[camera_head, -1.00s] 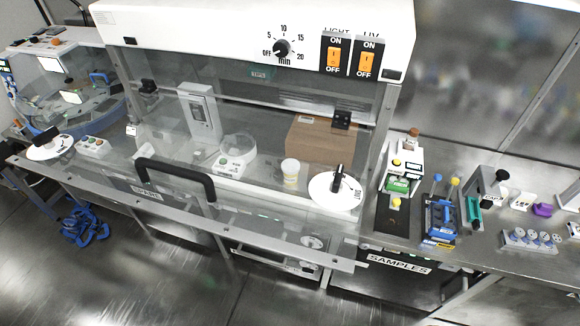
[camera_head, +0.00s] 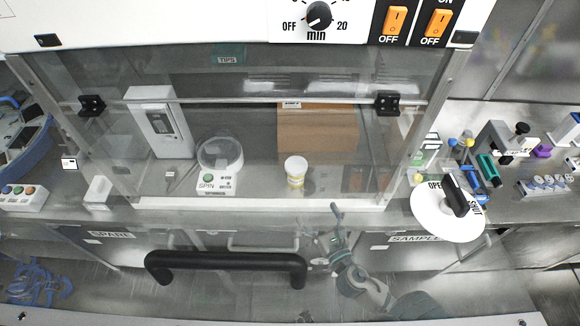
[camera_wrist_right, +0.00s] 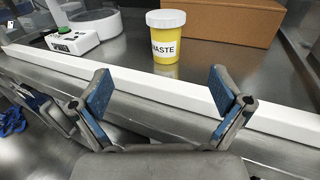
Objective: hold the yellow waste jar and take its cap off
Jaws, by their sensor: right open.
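The yellow waste jar (camera_head: 296,178) stands upright inside the cabinet, behind its front sill. My right gripper (camera_head: 325,228) is in front of the cabinet, below and a little right of the jar in the head view. In the wrist view my right gripper (camera_wrist_right: 160,92) is open and empty, its blue-padded fingers spread, with the white sill between it and the jar. My left gripper is not in view.
A white spin device (camera_head: 218,183) stands left of the jar, and a brown box (camera_head: 318,132) behind it. The white sill (camera_wrist_right: 195,92) edges the cabinet front. A black handle (camera_head: 226,259) spans the front. A white disc marked OPEN and SHUT (camera_head: 432,213) is at right.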

